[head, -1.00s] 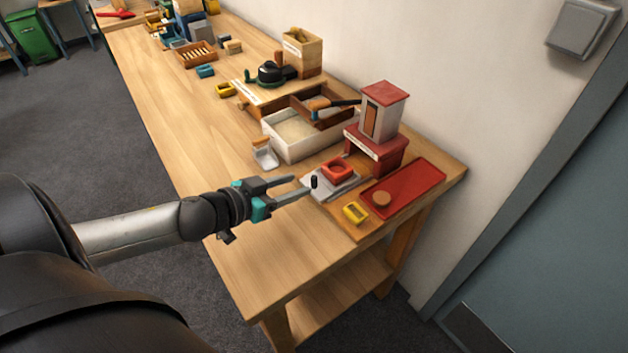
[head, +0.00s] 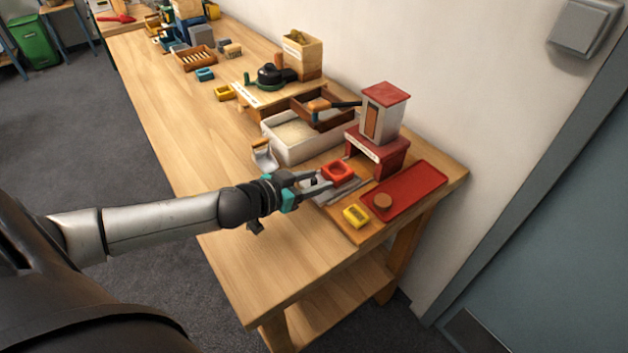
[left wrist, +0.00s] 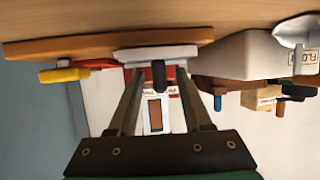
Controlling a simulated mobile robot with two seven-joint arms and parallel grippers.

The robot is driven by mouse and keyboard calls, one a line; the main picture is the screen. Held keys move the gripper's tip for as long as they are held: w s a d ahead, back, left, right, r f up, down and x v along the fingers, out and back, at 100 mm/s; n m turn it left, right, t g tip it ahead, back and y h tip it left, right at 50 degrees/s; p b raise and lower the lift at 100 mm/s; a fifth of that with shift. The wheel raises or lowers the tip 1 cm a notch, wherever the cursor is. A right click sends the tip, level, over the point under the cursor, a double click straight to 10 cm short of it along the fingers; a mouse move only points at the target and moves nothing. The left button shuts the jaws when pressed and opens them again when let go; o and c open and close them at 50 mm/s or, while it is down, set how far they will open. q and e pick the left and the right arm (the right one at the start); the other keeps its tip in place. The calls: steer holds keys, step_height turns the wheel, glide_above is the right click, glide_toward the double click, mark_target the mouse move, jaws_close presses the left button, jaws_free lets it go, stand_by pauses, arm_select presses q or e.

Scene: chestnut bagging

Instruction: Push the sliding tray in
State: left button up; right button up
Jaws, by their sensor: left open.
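The sliding tray (head: 352,187) is a flat grey plate near the table's right end, in front of the red-and-white tower (head: 385,110). A red square piece with a round hollow (head: 338,171) sits on it. A black knob (left wrist: 158,74) stands at the tray's front edge. My left gripper (head: 324,183) is open, its fingers over the tray's near side. In the left wrist view, the fingers (left wrist: 160,80) lie on either side of the knob, with gaps visible. My right gripper is not in view.
A red board (head: 418,183) with a round brown disc (head: 382,201) lies right of the tray. A yellow block (head: 355,216) is at its near corner. A white bin (head: 290,155) and a small scoop (head: 264,158) are on the left. The table's front is clear.

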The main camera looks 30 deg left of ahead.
arm_select(q)
jaws_close()
stand_by(0.4)
stand_by(1.1)
